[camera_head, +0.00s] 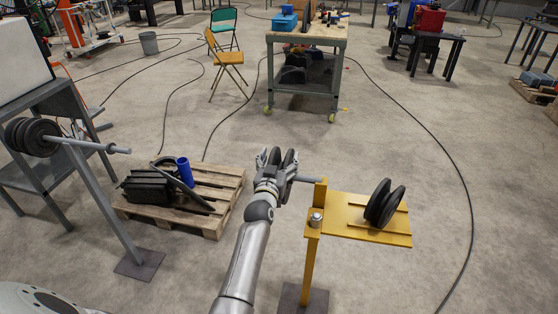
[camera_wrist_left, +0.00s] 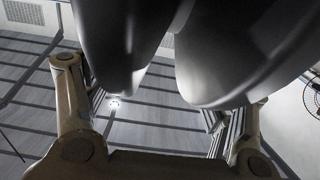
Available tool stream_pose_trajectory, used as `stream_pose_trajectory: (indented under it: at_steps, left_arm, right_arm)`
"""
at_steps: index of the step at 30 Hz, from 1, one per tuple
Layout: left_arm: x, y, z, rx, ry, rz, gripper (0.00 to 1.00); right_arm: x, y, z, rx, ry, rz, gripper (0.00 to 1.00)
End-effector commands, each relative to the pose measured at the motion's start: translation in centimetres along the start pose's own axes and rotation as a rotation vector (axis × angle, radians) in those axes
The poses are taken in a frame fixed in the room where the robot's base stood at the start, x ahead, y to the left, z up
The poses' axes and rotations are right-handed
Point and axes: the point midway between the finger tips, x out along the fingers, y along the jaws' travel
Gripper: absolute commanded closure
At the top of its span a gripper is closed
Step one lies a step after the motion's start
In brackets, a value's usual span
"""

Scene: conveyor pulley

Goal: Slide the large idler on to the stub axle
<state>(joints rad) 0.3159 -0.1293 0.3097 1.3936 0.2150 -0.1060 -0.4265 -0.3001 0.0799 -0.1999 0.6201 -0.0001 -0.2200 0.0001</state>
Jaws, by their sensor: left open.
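A dark grooved idler (camera_head: 288,161) stands on edge at my left gripper (camera_head: 268,158), at the free end of the grey stub axle (camera_head: 305,179) on the yellow stand. The gripper is open, with its fingers close to the idler. Whether the axle passes into its bore is hidden. In the left wrist view the idler's two rounded dark flanges (camera_wrist_left: 235,55) fill the upper middle, between and beyond the spread fingers (camera_wrist_left: 160,125). Another dark two-flanged idler (camera_head: 384,204) stands on the yellow shelf (camera_head: 345,231). My right gripper is not in view.
On the left, a grey post carries a horizontal shaft (camera_head: 85,143) with several dark discs (camera_head: 33,136). A wooden pallet (camera_head: 219,208) holds a black case (camera_head: 150,187) and a blue cylinder (camera_head: 185,171). The floor right of the yellow shelf is clear except for a cable.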

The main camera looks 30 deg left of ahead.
Motion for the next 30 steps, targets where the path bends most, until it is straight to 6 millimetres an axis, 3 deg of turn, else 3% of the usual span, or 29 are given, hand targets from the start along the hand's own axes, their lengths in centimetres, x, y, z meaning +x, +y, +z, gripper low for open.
stream_pose_trajectory:
  at_steps: [4, 9, 17, 18, 30]
  left_arm:
    - [0.0, 0.0, 0.0, 0.0, 0.0, 0.0, 0.22]
    - [-0.01, 0.0, 0.01, 0.0, 0.0, 0.0, 0.0]
    - [-0.02, 0.01, 0.02, 0.0, 0.0, 0.0, 0.0]
    - [-0.16, 0.06, 0.78, 0.001, -0.016, 0.003, 0.0]
    - [-0.66, 0.04, 0.29, 0.0, -0.005, 0.001, 0.0]
  right_arm:
    - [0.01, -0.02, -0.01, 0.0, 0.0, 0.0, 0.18]
    - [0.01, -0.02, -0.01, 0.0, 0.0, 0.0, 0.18]
    - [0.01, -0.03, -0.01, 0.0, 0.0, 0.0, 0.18]
    - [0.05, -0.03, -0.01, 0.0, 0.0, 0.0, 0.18]
    - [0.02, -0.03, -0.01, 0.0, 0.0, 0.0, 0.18]
